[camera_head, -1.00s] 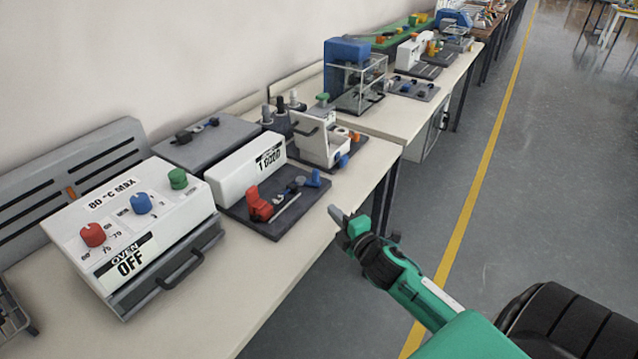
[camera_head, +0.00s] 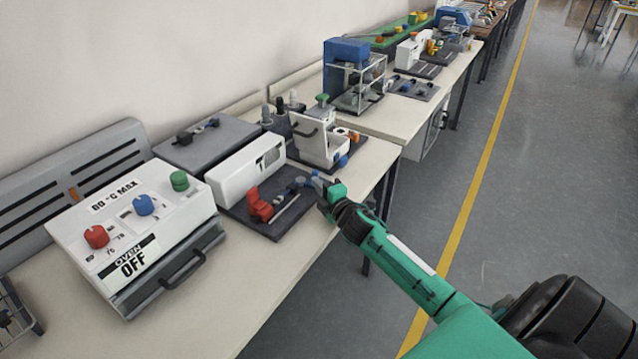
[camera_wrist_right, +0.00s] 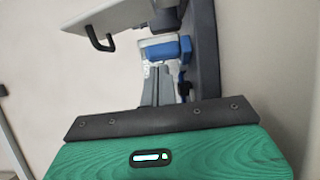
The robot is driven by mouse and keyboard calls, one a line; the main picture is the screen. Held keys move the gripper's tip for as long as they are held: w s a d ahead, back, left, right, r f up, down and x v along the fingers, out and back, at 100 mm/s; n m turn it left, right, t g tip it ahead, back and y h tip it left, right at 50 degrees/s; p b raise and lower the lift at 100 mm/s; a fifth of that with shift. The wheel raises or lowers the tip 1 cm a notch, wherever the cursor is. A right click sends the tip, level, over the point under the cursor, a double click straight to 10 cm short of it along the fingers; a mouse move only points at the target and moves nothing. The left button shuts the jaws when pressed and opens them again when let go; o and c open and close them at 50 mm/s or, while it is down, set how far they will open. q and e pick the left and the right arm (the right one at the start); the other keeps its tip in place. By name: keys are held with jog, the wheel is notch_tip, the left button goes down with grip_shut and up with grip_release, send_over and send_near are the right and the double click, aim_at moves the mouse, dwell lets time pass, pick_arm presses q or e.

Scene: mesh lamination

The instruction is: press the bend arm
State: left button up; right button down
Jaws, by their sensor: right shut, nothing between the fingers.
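My right gripper (camera_head: 319,183) is shut and empty over the right end of a dark base plate (camera_head: 262,227). In the wrist view its grey fingers (camera_wrist_right: 158,90) are together and point toward a blue block (camera_wrist_right: 168,48), which appears just beyond the tips. Whether they touch it, I cannot tell. In the head view the gripper covers the place where the blue piece showed before. The plate also carries a red block (camera_head: 260,205), a slim light bar (camera_head: 285,209) and small dark-blue parts (camera_head: 297,184). Which part is the bend arm is not clear. My left gripper is not in view.
Behind the plate is a white box (camera_head: 240,175) with a display. An oven (camera_head: 135,235) marked OFF stands at left. A white press-like unit (camera_head: 318,140) stands close behind the gripper. The bench front (camera_head: 235,310) is clear.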

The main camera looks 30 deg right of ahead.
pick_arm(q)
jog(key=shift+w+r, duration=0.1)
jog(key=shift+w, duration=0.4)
pick_arm(e)
jog(key=shift+w+d, duration=0.1)
jog(key=shift+w, duration=0.05)
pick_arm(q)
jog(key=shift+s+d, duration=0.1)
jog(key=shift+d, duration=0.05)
pick_arm(e)
jog(key=shift+d, duration=0.2)
